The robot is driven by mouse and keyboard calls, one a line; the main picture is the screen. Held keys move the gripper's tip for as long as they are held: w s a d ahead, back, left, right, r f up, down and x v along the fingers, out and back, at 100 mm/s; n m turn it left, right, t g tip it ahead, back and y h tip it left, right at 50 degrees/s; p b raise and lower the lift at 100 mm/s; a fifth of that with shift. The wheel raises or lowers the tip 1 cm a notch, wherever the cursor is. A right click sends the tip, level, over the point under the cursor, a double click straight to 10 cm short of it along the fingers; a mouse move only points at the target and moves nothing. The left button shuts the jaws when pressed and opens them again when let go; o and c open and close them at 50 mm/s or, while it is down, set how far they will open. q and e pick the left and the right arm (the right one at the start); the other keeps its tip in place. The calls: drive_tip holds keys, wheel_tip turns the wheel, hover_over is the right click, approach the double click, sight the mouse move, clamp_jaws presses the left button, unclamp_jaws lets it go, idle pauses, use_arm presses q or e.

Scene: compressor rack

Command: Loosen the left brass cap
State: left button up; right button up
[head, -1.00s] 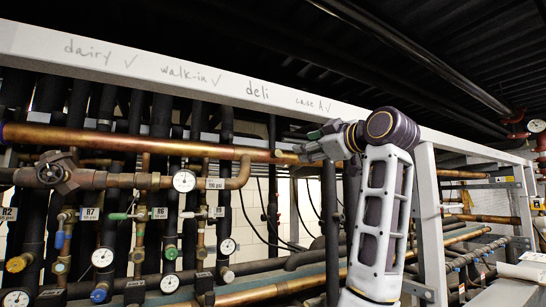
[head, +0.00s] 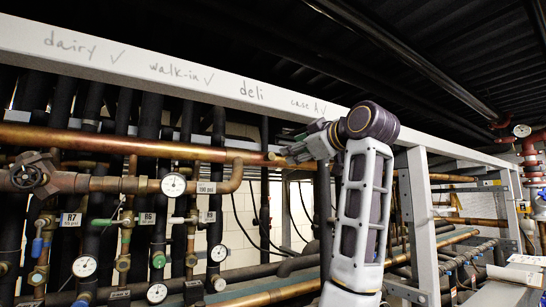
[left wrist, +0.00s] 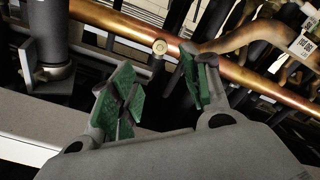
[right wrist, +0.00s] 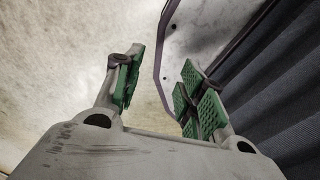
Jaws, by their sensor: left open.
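My right gripper (right wrist: 158,95) is open and empty in the right wrist view, and is not visible in the head view.
Gauges (head: 174,185), valves and dark vertical pipes crowd the rack at left. A white beam (head: 200,78) with handwritten labels runs above. A white post (head: 422,220) stands right of my arm. A pale surface (right wrist: 60,50) fills much of the right wrist view.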

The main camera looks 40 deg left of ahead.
sight(272, 156)
use_arm(q)
drive_tip(key=p+x, duration=0.3)
drive_tip(key=x, duration=0.8)
drive_tip(key=shift+a, duration=0.15)
drive_tip(key=shift+w+a, duration=0.25)
drive_tip(key=shift+a, duration=0.4)
clamp_jaws()
